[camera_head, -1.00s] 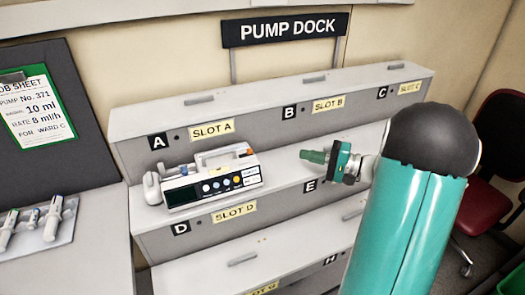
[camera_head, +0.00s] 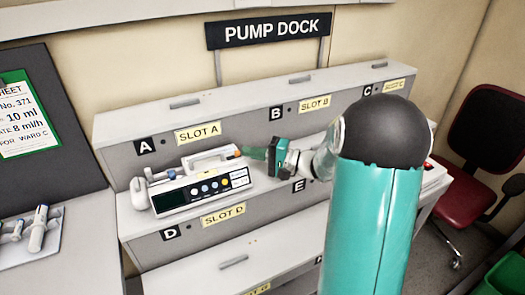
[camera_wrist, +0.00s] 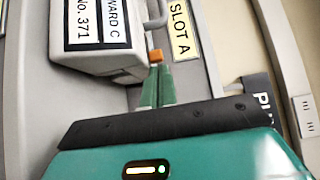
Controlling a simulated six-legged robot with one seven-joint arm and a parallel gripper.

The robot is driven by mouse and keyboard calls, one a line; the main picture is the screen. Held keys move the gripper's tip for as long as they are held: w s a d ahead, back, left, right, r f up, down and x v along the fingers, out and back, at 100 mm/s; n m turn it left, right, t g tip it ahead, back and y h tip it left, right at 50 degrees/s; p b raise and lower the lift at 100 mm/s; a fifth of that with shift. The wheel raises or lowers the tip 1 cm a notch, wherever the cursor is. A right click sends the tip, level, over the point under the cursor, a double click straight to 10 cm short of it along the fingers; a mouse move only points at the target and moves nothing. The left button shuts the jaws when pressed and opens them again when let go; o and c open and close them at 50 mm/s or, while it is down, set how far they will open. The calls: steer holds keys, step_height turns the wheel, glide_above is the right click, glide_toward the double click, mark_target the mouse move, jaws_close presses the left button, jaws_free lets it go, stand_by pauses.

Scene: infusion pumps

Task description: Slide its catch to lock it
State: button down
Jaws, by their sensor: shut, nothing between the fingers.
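The infusion pump (camera_head: 170,199) is white with a dark screen and coloured buttons. It stands on the middle step above the SLOT D label, its carry handle on top. In the wrist view its end (camera_wrist: 105,62) carries a label reading WARD C and No. 371. A small orange catch (camera_wrist: 155,55) shows right at my fingertips, and at the pump's upper right in the head view (camera_head: 237,153). My gripper (camera_wrist: 157,70) is shut, with nothing between its green fingers. Its tips are at the catch; I cannot tell whether they touch it.
The stepped grey dock (camera_head: 270,238) has labelled slots, with SLOT A's riser (camera_head: 160,160) close behind the pump. A white pole clamp (camera_head: 140,192) is at the pump's left end. A side table (camera_head: 70,245) with syringes stands left. A red chair (camera_head: 485,140) is right.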

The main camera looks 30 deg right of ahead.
mark_target(236, 155)
steer(key=shift+a, duration=0.1)
steer(key=shift+s+a, duration=0.1)
steer(key=shift+a, duration=1.4)
steer(key=shift+d, duration=0.5)
steer(key=d, duration=0.4)
steer(key=shift+d, duration=0.25)
steer(key=v, duration=1)
steer(key=shift+r, duration=0.1)
